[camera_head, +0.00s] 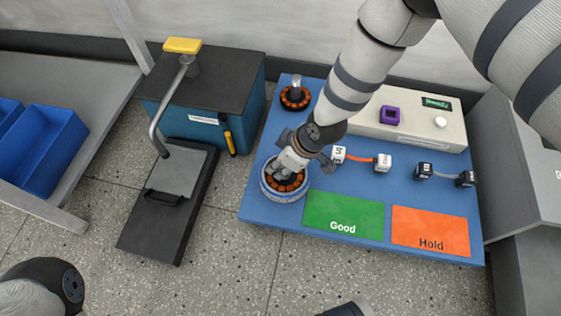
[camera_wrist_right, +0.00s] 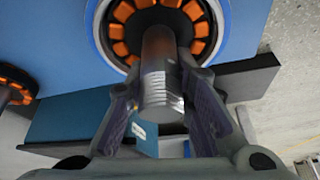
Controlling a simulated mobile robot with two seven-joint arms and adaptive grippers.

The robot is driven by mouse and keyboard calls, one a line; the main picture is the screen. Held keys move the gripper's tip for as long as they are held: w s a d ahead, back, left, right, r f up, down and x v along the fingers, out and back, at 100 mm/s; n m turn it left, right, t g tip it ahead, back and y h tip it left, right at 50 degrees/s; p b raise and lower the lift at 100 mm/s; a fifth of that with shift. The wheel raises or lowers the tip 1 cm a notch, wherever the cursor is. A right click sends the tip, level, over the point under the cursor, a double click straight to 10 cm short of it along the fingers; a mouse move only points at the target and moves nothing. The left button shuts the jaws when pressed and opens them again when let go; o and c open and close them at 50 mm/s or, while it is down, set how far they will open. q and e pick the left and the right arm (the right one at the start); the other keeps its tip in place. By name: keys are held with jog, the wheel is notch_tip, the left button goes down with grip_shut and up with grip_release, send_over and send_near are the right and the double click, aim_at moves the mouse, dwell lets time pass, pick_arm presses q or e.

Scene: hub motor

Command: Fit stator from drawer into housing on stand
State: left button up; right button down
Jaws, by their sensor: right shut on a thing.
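A stator with orange coils (camera_head: 288,183) sits within the ring of the blue and pale housing (camera_head: 266,190) at the left front of the blue table. My right gripper (camera_head: 291,163) is directly above it. In the right wrist view my right gripper (camera_wrist_right: 160,92) is shut on the stator's upright metal shaft (camera_wrist_right: 158,70). The orange coils (camera_wrist_right: 118,30) show inside the housing ring (camera_wrist_right: 92,20). How deep the stator sits, and the stand under the housing, cannot be made out. My left gripper is out of view.
Another orange-coiled stator (camera_head: 295,98) stands at the table's back left. A green Good mat (camera_head: 343,213) and orange Hold mat (camera_head: 430,230) lie at the front. Labelled cubes with cables (camera_head: 383,162) lie to the right.

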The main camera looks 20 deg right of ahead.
dwell(0.4)
jog(key=c, duration=1.3)
grip_release()
jog(key=v, duration=1.2)
